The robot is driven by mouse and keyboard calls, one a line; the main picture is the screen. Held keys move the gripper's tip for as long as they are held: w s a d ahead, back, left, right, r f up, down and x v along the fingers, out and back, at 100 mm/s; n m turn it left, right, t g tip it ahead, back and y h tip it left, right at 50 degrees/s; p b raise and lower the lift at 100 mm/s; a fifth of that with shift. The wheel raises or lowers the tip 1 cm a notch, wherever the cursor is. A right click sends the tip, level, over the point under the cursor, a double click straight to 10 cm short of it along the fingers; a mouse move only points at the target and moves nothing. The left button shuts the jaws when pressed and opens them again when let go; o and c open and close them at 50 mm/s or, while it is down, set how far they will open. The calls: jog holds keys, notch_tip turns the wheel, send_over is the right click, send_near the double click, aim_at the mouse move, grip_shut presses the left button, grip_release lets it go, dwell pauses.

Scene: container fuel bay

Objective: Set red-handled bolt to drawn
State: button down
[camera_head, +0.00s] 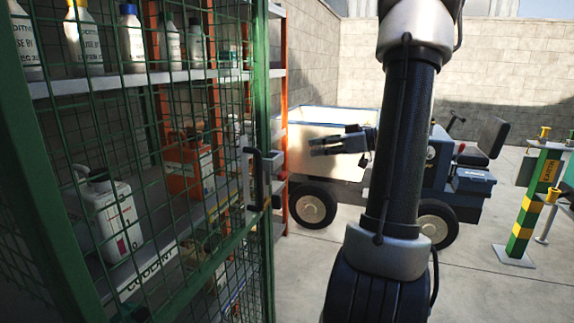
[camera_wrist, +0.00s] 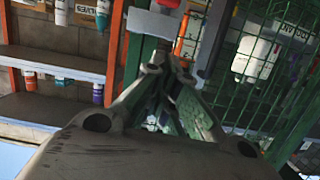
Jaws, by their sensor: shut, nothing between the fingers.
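My gripper (camera_head: 318,146) is shut and empty, pointing left toward the edge of the green mesh door (camera_head: 264,90), with a gap between them in the head view. In the wrist view its closed fingers (camera_wrist: 166,72) reach up toward a narrow red upright piece (camera_wrist: 181,36) beside a grey plate (camera_wrist: 150,22) on the green door frame. The red piece looks like the bolt's handle; its lower end is close to the fingertips, and I cannot tell whether they touch. In the head view I cannot make out the red handle; a dark pull handle (camera_head: 262,178) shows on the door edge.
Behind the mesh, shelves hold bottles, a white jug (camera_head: 108,215) and an orange can (camera_head: 188,170). A blue utility cart (camera_head: 445,180) with a white cargo box stands behind my arm. A yellow-green post (camera_head: 525,210) stands at right. Concrete floor is open at lower right.

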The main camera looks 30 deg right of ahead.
jog(key=shift+n, duration=0.4)
jog(key=shift+w+a, duration=0.1)
jog(key=shift+a, duration=0.05)
send_over(284, 175)
notch_tip(284, 175, down, 3)
jog(key=shift+s+d+f, duration=0.15)
jog(key=shift+d+f, duration=0.05)
jog(key=shift+f, duration=0.4)
jog(key=shift+s+d+f, duration=0.1)
jog(key=shift+d+f, duration=0.1)
jog(key=shift+f, duration=0.95)
jog(key=shift+f, duration=1.85)
